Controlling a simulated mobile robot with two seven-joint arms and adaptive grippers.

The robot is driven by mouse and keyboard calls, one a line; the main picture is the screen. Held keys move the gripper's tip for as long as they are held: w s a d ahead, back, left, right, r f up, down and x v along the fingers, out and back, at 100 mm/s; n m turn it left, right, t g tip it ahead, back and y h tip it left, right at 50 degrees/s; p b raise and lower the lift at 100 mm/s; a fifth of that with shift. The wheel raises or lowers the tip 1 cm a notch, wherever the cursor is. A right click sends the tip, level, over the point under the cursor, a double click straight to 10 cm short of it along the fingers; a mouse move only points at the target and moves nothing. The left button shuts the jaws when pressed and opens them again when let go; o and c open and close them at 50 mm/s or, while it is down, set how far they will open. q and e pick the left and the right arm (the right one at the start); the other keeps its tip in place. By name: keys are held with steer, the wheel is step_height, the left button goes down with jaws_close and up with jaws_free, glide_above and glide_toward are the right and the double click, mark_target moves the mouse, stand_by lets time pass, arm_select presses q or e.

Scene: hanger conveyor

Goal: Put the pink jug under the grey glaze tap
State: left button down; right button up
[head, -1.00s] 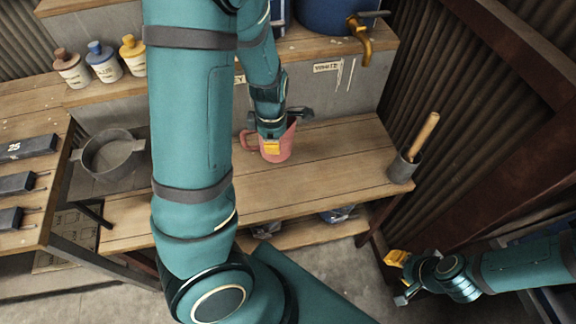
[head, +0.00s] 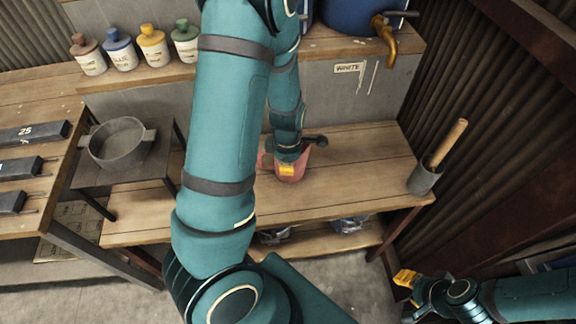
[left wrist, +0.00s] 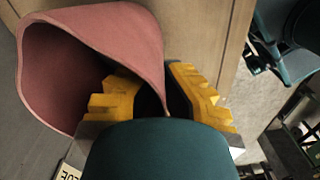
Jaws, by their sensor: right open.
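The pink jug (head: 291,171) stands on the lower wooden bench, partly hidden behind my left gripper (head: 287,168). In the left wrist view the jug (left wrist: 95,45) shows its wide open mouth. My left gripper's yellow fingers (left wrist: 160,88) lie on either side of the jug's wall, but whether they clamp it is unclear. My right gripper (head: 408,292) is open and empty at the lower right, away from the jug. A brass tap (head: 386,35) on a blue barrel (head: 345,14) sits above a "WHITE" label. I cannot make out a grey glaze tap; my left arm covers part of the back shelf.
A grey two-handled pot (head: 118,145) stands on a small table at left. Several capped bottles (head: 152,47) line the upper shelf. A grey cup with a wooden-handled tool (head: 427,176) stands at the bench's right end. The bench right of the jug (head: 365,155) is clear.

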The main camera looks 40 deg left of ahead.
arm_select(q)
steer(key=shift+f, duration=0.1)
steer(key=c, duration=1.1)
jaws_free()
steer(key=shift+c, duration=0.2)
step_height(320, 180, up, 11)
steer(key=p, duration=0.6)
steer(key=s+d+f+m+t+h, duration=0.1)
steer(key=d+f+m, duration=0.5)
steer(key=d+m, duration=0.4)
steer(key=s+d+f+m+h, duration=0.2)
steer(key=d+f+m, duration=0.5)
steer(key=d+m, duration=0.4)
steer(key=shift+s+d+m+t, duration=0.15)
steer(key=shift+d+m+t, duration=0.2)
steer(key=shift+m, duration=0.25)
steer(key=shift+s+d+f+m+h, duration=0.1)
steer(key=shift+d+m+h, duration=0.2)
steer(key=shift+d+m, duration=0.15)
steer(key=shift+c, duration=0.7)
